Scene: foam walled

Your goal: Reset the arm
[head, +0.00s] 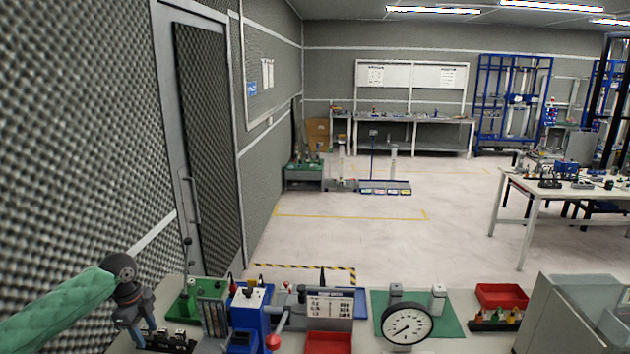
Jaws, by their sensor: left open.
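My left arm, in a green sleeve, comes in from the lower left of the head view. My left gripper (141,326) points down at the left end of the workbench (460,312), close to a dark block-like fixture (170,342). Its jaws are open, and I see nothing held in them. I cannot tell whether the fingertips touch the fixture. My right gripper is not in view.
The bench holds a green-based stand (185,306), a blue device (248,312), a round dial gauge (406,323), a red bin (502,295) and a grey box (575,310). A foam wall with a door (207,140) stands close on the left. Open floor (390,240) lies beyond.

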